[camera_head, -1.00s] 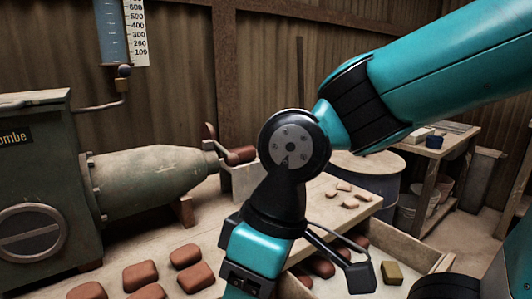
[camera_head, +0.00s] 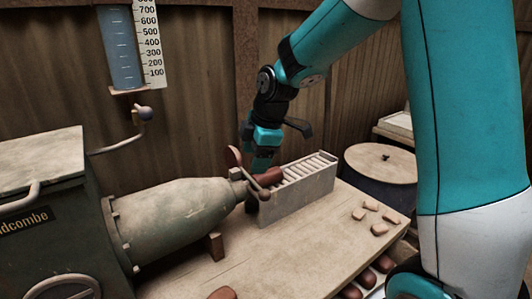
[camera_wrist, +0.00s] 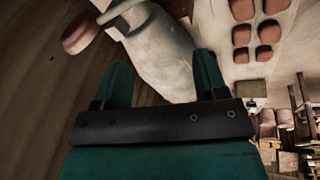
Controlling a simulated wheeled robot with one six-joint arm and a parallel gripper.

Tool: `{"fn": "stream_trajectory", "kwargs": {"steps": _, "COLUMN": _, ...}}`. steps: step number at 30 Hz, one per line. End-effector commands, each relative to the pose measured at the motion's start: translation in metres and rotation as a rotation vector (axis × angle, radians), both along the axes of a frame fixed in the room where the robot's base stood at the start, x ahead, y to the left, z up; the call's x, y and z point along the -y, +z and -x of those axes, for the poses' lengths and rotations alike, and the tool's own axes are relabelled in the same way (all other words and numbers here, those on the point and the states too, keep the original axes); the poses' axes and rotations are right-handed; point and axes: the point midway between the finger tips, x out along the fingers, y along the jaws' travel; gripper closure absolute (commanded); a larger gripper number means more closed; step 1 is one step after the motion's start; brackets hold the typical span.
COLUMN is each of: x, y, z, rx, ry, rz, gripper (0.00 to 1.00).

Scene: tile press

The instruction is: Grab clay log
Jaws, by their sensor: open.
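The clay log (camera_head: 266,180) is a short reddish-brown cylinder at the mouth of the grey-green extruder barrel (camera_head: 180,212), beside the slatted roller rack (camera_head: 300,192). My gripper (camera_head: 258,164) is just behind and above the log, pointing down. Its fingertips are partly hidden, and I cannot tell if they touch the log. In the wrist view the two fingers (camera_wrist: 163,72) are spread apart with no log visible between them. The pale barrel (camera_wrist: 158,48) lies beyond them. A reddish round end (camera_wrist: 80,36) shows at upper left, probably the lever's knob (camera_head: 233,156).
The lever (camera_head: 256,184) crosses close in front of the log. A lidded drum (camera_head: 382,162) stands at right. The corrugated wall is behind my arm.

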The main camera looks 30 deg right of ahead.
Motion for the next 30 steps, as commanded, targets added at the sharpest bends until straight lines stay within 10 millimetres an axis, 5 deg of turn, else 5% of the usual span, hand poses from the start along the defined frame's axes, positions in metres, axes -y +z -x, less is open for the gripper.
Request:
{"fn": "stream_trajectory", "kwargs": {"steps": 1, "x": 0.028, "y": 0.019, "z": -0.017, "rx": 0.015, "ry": 0.047, "rz": 0.046, "gripper": 0.34}}
{"fn": "stream_trajectory", "kwargs": {"steps": 3, "x": 0.059, "y": 0.021, "z": -0.034, "rx": 0.037, "ry": 0.121, "rz": 0.109, "gripper": 0.34}}
{"fn": "stream_trajectory", "kwargs": {"steps": 9, "x": 0.105, "y": 0.016, "z": -0.054, "rx": 0.057, "ry": 0.24, "rz": 0.205, "gripper": 0.34}}
{"fn": "stream_trajectory", "kwargs": {"steps": 24, "x": 0.106, "y": -0.081, "z": -0.085, "rx": 0.058, "ry": 0.254, "rz": 0.212, "gripper": 0.34}}
{"fn": "stream_trajectory", "kwargs": {"steps": 30, "x": 0.106, "y": -0.099, "z": -0.091, "rx": 0.062, "ry": 0.254, "rz": 0.213, "gripper": 0.34}}
